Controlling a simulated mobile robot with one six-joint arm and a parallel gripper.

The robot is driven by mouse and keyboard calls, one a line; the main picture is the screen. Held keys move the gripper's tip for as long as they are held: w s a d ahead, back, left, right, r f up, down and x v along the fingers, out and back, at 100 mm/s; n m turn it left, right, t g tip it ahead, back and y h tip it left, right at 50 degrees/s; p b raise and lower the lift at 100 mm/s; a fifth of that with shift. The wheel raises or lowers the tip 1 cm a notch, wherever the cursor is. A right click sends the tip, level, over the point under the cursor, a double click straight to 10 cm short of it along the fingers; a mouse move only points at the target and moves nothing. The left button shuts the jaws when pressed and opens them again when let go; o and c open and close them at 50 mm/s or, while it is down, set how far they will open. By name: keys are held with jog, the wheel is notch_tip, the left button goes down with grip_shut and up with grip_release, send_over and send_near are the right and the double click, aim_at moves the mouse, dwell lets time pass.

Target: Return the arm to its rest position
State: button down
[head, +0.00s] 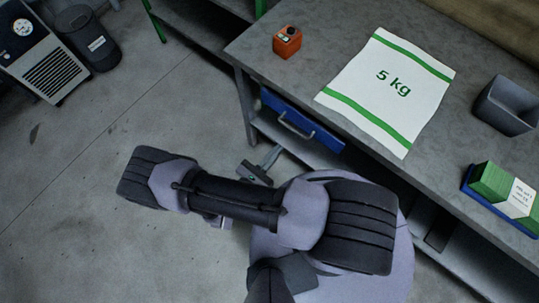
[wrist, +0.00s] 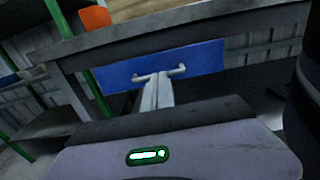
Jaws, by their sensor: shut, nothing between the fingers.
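My arm is folded low over the floor in front of the workbench in the head view. My gripper (head: 275,151) points toward the bench, below the blue drawer (head: 318,131). In the wrist view my gripper (wrist: 157,84) is shut, its two pale fingers side by side with nothing between them. The fingertips overlap the grey handle of the blue drawer (wrist: 205,65) in the wrist view. In the head view the tips look a little apart from the handle (head: 294,125).
The workbench (head: 262,82) carries an orange device (head: 287,42), a white "5 kg" sack (head: 392,88), a grey bin (head: 507,105) and a blue tray (head: 467,184) of green-and-white packets. A dark bin (head: 88,38) and a vented machine (head: 40,55) stand far left. Floor at left is clear.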

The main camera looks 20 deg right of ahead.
jog(key=s+r+m+g+y, duration=0.2)
jog(key=r+m+y, duration=0.6)
jog(key=r+m, duration=0.6)
jog(key=s+a+r+m+g+y, duration=0.1)
jog(key=s+r+m+g+y, duration=0.1)
jog(key=r+m+y, duration=0.6)
notch_tip(320, 180, up, 18)
jog(key=s+m, duration=0.1)
jog(key=m, duration=0.6)
jog(key=shift+m+g+y, duration=0.3)
jog(key=shift+y, duration=0.1)
